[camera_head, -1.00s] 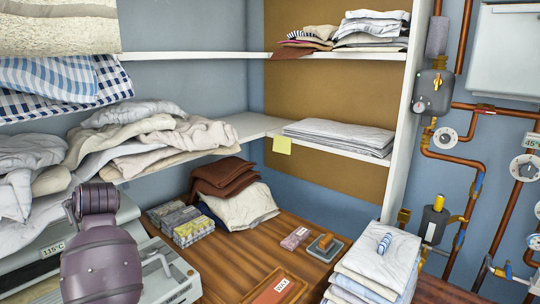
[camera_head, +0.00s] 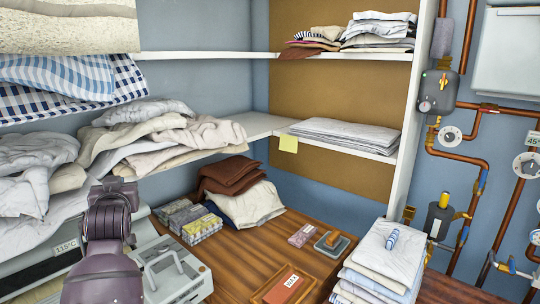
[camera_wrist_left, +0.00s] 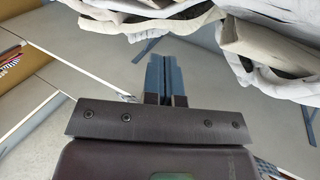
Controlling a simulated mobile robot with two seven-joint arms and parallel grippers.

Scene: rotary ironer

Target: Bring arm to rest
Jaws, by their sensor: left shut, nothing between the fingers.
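My right gripper is in neither view.
Shelves with crumpled linen (camera_head: 165,130) are at the left. Copper pipes (camera_head: 470,160) run along the right wall. The table's middle is fairly clear.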

